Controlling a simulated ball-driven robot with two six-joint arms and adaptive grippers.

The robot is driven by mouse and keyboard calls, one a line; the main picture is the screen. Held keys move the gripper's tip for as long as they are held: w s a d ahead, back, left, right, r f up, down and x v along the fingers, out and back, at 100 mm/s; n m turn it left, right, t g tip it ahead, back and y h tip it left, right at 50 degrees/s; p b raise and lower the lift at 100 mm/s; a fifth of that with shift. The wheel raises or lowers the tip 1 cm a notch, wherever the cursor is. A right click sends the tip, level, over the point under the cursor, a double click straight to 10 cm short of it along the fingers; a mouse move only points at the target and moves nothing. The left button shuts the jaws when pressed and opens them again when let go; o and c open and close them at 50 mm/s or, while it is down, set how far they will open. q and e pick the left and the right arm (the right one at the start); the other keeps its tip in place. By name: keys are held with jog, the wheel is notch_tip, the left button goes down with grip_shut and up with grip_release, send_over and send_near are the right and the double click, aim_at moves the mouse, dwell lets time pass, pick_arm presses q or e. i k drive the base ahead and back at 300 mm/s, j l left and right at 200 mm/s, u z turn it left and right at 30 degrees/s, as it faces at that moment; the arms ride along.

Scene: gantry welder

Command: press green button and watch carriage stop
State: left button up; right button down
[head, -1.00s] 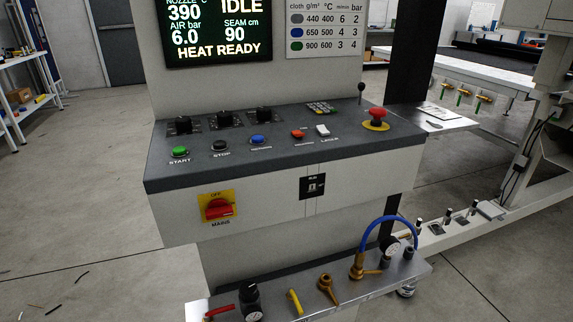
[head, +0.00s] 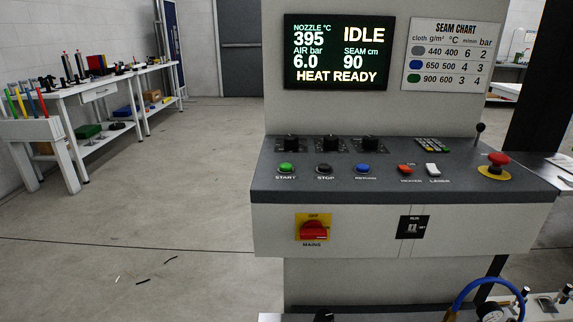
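The green START button (head: 286,169) sits at the left of the grey control panel (head: 400,190), with a black STOP button (head: 325,169) and a blue button (head: 363,169) to its right. The display (head: 339,52) above reads IDLE, nozzle 395 °C, air 6.0 bar, seam 90 cm and HEAT READY. No carriage can be made out. Neither of my grippers is in view.
A red emergency knob (head: 497,160) and a lever (head: 480,130) stand at the panel's right end. A red MAINS switch (head: 313,231) is on the front face. Workbenches (head: 100,85) line the left wall.

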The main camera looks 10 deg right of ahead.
aim_at(285, 167)
jog(key=i+j, duration=0.55)
jog(key=j, duration=0.15)
jog(key=i+j, duration=0.55)
jog(key=j, duration=0.15)
jog(key=z, duration=1.15)
